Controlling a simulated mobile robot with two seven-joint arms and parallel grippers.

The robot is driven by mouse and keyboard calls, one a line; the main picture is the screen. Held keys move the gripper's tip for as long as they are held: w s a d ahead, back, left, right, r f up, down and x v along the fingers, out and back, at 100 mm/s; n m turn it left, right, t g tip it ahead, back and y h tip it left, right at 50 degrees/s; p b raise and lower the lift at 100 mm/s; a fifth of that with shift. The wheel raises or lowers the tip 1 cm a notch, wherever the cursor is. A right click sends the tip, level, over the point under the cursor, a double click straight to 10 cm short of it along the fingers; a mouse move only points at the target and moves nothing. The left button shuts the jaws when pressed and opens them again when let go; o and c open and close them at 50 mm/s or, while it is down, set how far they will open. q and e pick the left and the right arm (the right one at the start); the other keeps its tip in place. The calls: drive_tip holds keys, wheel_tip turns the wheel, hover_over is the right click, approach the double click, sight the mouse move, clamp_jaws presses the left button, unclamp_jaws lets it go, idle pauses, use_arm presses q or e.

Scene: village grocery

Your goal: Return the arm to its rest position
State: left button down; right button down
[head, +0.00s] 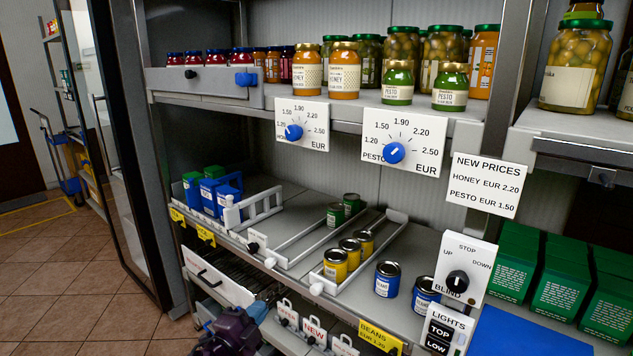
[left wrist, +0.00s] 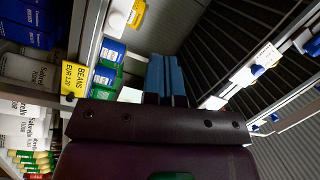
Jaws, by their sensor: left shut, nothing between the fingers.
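My left gripper (head: 257,312) is low in the head view, at the bottom edge left of centre. It is dark purple with blue fingers, in front of the lower shelf with the white tags. In the left wrist view its blue fingers (left wrist: 166,80) are together, with nothing between them. The gripper looks apart from the shelf goods, though its exact distance from the shelf edge is hard to tell. My right gripper is in neither view.
A steel shelf unit holds honey and pesto jars above two price dials, the honey dial (head: 302,124) and the pesto dial (head: 403,141). Cans stand in sliding trays below. A yellow beans tag (head: 380,337) hangs near the gripper. Open tiled floor (head: 60,270) lies left.

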use_arm(q)
drive_tip(key=s+a+f+n+g+y+p, duration=0.1)
drive_tip(key=s+n, duration=0.5)
drive_tip(key=s, duration=0.6)
drive_tip(key=s+a+f+n+g+y+p, duration=0.1)
drive_tip(key=s+a+f+n+g+y, duration=0.2)
drive_tip(key=s, duration=1)
drive_tip(key=s+a+f+n+g+y+p, duration=0.1)
drive_tip(key=s+a+f+n+y, duration=0.3)
drive_tip(key=s+a+f+n, duration=0.4)
drive_tip(key=s+a+n, duration=0.1)
drive_tip(key=s+a, duration=0.1)
drive_tip(key=s, duration=0.3)
drive_tip(key=shift+g+y+p, duration=0.3)
drive_tip(key=shift+g+p, duration=0.1)
